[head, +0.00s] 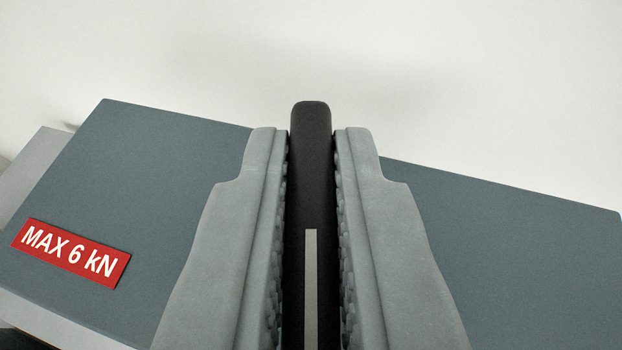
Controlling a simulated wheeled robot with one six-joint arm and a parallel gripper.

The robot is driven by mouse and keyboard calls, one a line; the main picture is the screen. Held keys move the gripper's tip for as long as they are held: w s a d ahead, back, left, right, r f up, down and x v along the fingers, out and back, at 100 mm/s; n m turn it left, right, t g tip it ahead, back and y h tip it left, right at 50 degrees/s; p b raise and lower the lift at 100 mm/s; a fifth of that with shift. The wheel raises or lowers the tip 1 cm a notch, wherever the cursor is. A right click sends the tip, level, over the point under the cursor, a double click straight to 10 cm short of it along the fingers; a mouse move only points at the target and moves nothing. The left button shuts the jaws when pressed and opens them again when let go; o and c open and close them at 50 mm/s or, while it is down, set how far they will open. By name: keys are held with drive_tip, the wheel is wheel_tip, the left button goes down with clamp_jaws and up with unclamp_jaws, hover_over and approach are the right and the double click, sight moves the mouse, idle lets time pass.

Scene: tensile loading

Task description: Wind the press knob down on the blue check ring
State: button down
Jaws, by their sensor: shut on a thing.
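A black upright bar with rounded top corners, which looks like the press knob (311,118), stands in the middle of the head view. A pale pointer line runs down its lower half. My gripper (311,160) is shut on the bar, with one grey ribbed finger against each side. The bar's top stands out a little beyond the fingertips. The lower part of the knob runs out of the frame. The blue check ring is not in view.
A blue-grey block (170,170) lies behind the fingers, tilted in the picture, on both sides of the bar. It carries a red label (71,253) reading "MAX 6 kN". A pale grey part (28,180) shows at the left edge. Beyond is a plain pale surface.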

drive_tip(key=shift+m+h, duration=0.5)
drive_tip(key=shift+h, duration=0.1)
drive_tip(key=shift+a+m+g+h, duration=0.1)
drive_tip(key=shift+m+g+h, duration=0.4)
drive_tip(key=shift+m+h, duration=2.1)
drive_tip(key=m+g+h, duration=0.3)
drive_tip(key=m+h, duration=0.1)
drive_tip(key=shift+f+g+h, duration=0.1)
drive_tip(key=shift+g+h, duration=0.2)
drive_tip(key=shift+h, duration=0.1)
drive_tip(key=shift+m, duration=0.4)
drive_tip(key=c, duration=1.5)
unclamp_jaws()
drive_tip(key=v, duration=1.7)
drive_tip(key=shift+w+a, duration=0.1)
drive_tip(key=shift+a, duration=0.2)
